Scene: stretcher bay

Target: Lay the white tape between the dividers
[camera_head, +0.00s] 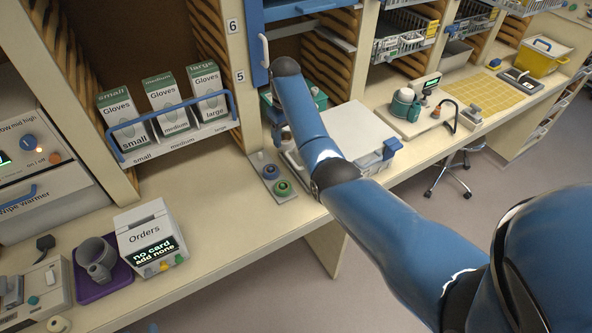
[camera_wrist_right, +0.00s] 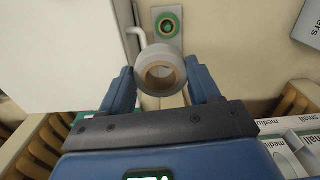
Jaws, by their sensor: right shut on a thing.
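The white tape (camera_wrist_right: 161,74), a roll with a brown core, is between the two blue fingers of my right gripper (camera_wrist_right: 162,82) in the right wrist view. The gripper is shut on it and holds it with the core's opening facing the camera. In the head view my right arm reaches over the counter by the shelf posts, and the tape cannot be made out there. I cannot make out the dividers in either view. My left gripper is not in view.
A grey plate with a green ring (camera_wrist_right: 167,26) lies beyond the tape. A white-topped unit (camera_head: 345,132) stands right of it. The counter's front (camera_head: 222,232) has bare room.

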